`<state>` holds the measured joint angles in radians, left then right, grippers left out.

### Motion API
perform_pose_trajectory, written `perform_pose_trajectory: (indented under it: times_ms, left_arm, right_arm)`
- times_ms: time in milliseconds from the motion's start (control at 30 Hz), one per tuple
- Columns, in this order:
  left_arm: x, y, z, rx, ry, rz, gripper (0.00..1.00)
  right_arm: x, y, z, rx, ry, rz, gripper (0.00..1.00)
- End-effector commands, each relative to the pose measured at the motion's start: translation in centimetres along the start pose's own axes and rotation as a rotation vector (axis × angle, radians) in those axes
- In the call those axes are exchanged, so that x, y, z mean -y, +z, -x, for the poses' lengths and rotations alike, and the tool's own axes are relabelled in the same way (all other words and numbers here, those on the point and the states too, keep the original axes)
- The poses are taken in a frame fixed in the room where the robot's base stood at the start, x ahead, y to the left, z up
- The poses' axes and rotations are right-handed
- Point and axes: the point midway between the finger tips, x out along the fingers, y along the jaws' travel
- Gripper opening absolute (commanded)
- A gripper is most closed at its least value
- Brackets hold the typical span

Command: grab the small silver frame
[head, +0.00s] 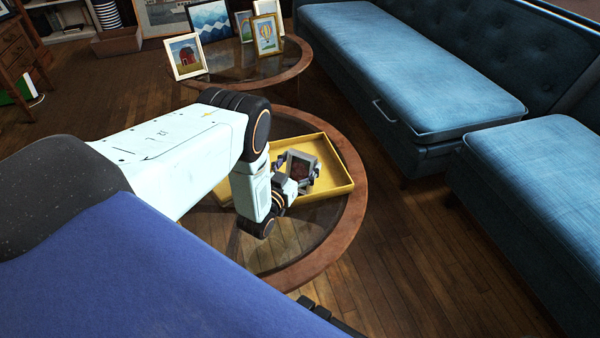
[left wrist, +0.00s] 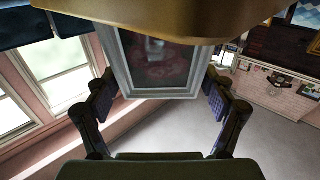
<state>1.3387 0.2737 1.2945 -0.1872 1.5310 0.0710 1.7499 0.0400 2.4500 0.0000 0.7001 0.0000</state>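The small silver frame (head: 304,178) has a grey border around a dark reddish picture. It is in the yellow tray (head: 334,190) on the near round table. My left gripper (head: 298,168) reaches down over the tray, one finger on each side of the frame. In the left wrist view the silver frame (left wrist: 121,83) fills the space between the two fingers of my left gripper (left wrist: 160,98). The fingers are spread wide, with a narrow gap seeming to show beside the frame's narrower end. Part of the frame is hidden behind a yellow-brown edge. My right gripper is not in view.
The near table has a wooden rim (head: 352,210) around dark glass. Several other pictures, including a red barn picture (head: 186,55) and a gold balloon frame (head: 265,35), stand on the far table (head: 225,75). A blue sofa (head: 410,70) is at the right.

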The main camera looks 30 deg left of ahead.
Motion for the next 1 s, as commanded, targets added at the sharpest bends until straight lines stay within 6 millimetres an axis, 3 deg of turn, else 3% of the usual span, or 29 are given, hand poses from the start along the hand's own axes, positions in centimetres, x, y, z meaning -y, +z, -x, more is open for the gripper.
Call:
perform_pose_trajectory:
  times_ms: [400,733,1000]
  left_arm:
    - [0.0,0.0,0.0,0.0,0.0,0.0,0.43]
    - [0.0,-0.7,0.0,-0.001,0.0,0.0,0.42]
    - [0.1,-5.2,0.0,-0.002,-0.002,0.0,0.42]
  right_arm:
    - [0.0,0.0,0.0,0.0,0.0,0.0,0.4]
    - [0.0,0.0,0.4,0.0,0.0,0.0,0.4]
    - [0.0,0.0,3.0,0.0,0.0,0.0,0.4]
